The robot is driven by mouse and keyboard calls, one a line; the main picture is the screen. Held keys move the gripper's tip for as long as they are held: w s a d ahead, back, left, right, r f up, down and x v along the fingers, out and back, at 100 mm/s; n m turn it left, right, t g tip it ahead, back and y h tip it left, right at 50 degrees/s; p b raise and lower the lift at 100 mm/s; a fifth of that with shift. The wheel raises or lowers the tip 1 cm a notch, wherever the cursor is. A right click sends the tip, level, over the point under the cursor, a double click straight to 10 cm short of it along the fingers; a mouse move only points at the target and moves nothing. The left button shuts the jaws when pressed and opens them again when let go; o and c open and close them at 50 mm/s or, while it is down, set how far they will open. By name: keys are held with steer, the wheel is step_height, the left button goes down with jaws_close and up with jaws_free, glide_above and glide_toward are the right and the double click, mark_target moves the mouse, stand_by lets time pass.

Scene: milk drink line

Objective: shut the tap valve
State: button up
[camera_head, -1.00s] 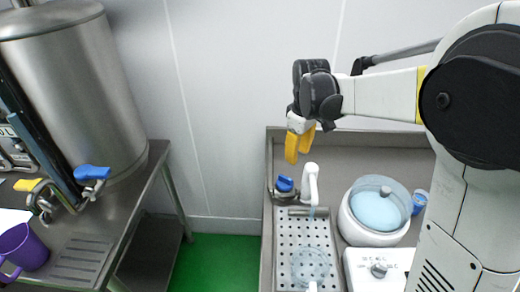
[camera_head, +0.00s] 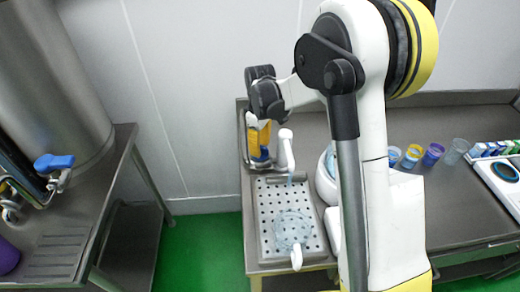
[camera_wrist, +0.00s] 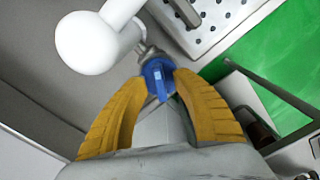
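The tap has a white spout (camera_head: 286,150) that also shows large in the wrist view (camera_wrist: 88,42). Its blue valve handle (camera_wrist: 157,76) sits on a metal stem beside the spout. A short pale blue streak shows below the spout in the head view. My gripper (camera_wrist: 160,77) is at the handle, with one yellow finger on each side of it. The fingers are apart; whether they touch the handle is unclear. In the head view the fingers (camera_head: 259,136) point down and partly hide the handle. A clear vessel (camera_head: 292,228) stands on the perforated drip tray (camera_head: 262,205) below the spout.
A steel tank (camera_head: 45,90) with another blue-handled tap (camera_head: 54,162) stands at the left. My arm partly hides a white lidded pot (camera_head: 325,180). Several cups (camera_head: 432,155) stand to the right. Green floor (camera_head: 205,250) lies between the two tables.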

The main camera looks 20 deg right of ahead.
steer(key=shift+f, duration=0.1)
jaws_close()
steer(key=shift+m, duration=0.4)
steer(key=m, duration=0.4)
steer(key=shift+m, duration=0.4)
steer(key=m, duration=0.5)
steer(key=shift+m, duration=0.3)
